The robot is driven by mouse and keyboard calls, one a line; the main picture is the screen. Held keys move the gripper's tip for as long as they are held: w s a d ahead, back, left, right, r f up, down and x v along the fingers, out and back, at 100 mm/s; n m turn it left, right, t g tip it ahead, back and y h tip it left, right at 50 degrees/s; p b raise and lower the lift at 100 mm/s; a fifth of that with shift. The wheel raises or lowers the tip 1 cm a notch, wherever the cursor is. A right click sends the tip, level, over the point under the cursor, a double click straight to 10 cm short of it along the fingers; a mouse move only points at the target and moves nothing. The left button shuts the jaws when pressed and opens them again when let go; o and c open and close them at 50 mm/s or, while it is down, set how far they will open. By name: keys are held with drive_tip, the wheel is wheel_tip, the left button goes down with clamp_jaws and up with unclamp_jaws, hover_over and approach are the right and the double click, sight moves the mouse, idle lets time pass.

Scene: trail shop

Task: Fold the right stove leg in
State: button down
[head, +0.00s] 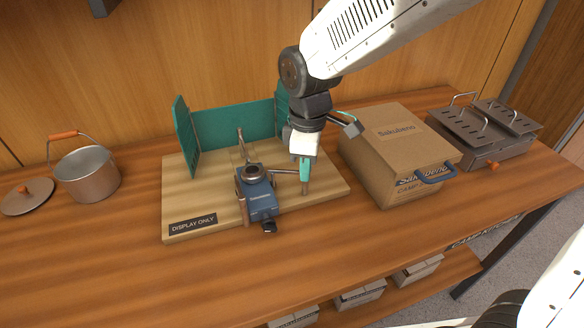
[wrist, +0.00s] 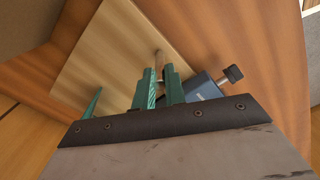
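The blue camping stove (head: 262,207) stands on the pale display board (head: 180,215). Its right leg (head: 285,171) sticks out to the right and ends in a brownish foot. Another leg rises at the back, and one shows at the stove's left front. My gripper (head: 305,178) points down at the outer end of the right leg, its teal fingers close together. In the wrist view, the fingers (wrist: 160,86) stand on either side of the brown leg end (wrist: 159,62) with hardly any gap. The stove (wrist: 204,87) shows just right of them, partly hidden.
A teal windscreen (head: 240,126) stands behind the stove. A cardboard box (head: 375,160) with a blue handle sits close to the right of my gripper. A grey grill (head: 483,138) stands farther right. A pot (head: 90,178) and lid (head: 27,198) are at left. The front counter is clear.

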drive_tip(key=shift+s+a, duration=0.15)
drive_tip(key=shift+s, duration=0.4)
drive_tip(key=shift+s+a, duration=0.15)
drive_tip(key=shift+s, duration=0.35)
drive_tip(key=c, duration=2.2)
unclamp_jaws()
drive_tip(key=shift+s+a, duration=0.65)
drive_tip(key=shift+s, duration=0.25)
drive_tip(key=c, duration=2.2)
unclamp_jaws()
drive_tip(key=c, duration=2.2)
unclamp_jaws()
drive_tip(key=c, duration=2.1)
unclamp_jaws()
drive_tip(key=shift+s+a, duration=0.65)
drive_tip(key=shift+a, duration=0.25)
drive_tip(key=shift+c, duration=0.2)
